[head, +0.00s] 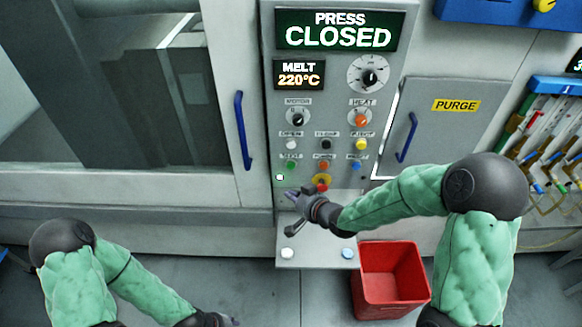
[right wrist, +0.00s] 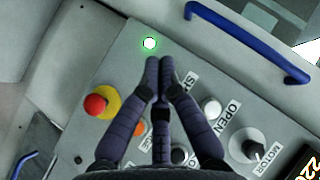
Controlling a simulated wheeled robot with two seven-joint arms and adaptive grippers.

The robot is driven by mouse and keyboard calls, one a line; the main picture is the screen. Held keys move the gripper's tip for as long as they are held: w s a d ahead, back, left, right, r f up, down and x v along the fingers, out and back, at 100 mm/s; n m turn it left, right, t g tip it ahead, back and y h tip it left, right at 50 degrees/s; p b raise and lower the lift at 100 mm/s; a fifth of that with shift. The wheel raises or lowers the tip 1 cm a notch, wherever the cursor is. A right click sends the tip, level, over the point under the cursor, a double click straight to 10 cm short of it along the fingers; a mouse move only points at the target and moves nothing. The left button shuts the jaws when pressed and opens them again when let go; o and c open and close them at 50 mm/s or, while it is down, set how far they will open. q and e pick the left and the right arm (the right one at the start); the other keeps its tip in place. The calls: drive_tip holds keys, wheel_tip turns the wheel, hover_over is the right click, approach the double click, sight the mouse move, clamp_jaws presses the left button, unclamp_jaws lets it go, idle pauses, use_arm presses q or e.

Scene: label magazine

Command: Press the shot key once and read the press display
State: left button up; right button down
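The press display (head: 337,30) at the top of the grey control panel reads "PRESS CLOSED". Below its knobs are small keys, including green (head: 291,165), orange (head: 323,165) and blue (head: 356,165). Their labels are too small to read surely, so I cannot tell which is the shot key. My right gripper (head: 289,194) is shut and empty before the lower left of the panel. In the right wrist view its fingertips (right wrist: 159,64) are together near a lit lamp (right wrist: 150,43) and hide part of the panel; contact is unclear. My left gripper (head: 230,321) is low, at the bottom edge.
A red emergency button (right wrist: 95,105) on a yellow base lies beside the right fingers. The melt display (head: 299,75) reads 220°C. Below, a shelf (head: 316,253) carries a white and a blue button. A red bin (head: 391,282) stands on the floor. Blue handles (head: 243,130) flank the panel.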

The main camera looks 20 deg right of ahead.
drive_tip(key=w+d+p, duration=0.1)
drive_tip(key=w+d, duration=0.1)
drive_tip(key=w, duration=0.6)
drive_tip(key=shift+w+d+p, duration=0.15)
drive_tip(key=shift+d+p, duration=0.05)
drive_tip(key=shift+p, duration=0.1)
drive_tip(key=shift+w, duration=0.1)
idle(1.2)
drive_tip(key=shift+w+d, duration=0.1)
drive_tip(key=shift+w, duration=0.2)
drive_tip(key=shift+w+d, duration=0.15)
drive_tip(key=shift+w, duration=0.3)
idle(0.8)
drive_tip(key=shift+s, duration=0.15)
drive_tip(key=shift+s+a, duration=0.25)
drive_tip(key=shift+s, duration=0.45)
drive_tip(key=shift+s+a+b, duration=0.2)
drive_tip(key=shift+s+a, duration=0.05)
drive_tip(key=shift+s, duration=0.55)
drive_tip(key=shift+s+a+b, duration=0.15)
drive_tip(key=shift+s+a, duration=0.05)
drive_tip(key=shift+s, duration=0.6)
drive_tip(key=shift+s+a+b, duration=0.2)
drive_tip(key=shift+s+a, duration=0.05)
drive_tip(key=shift+s, duration=0.55)
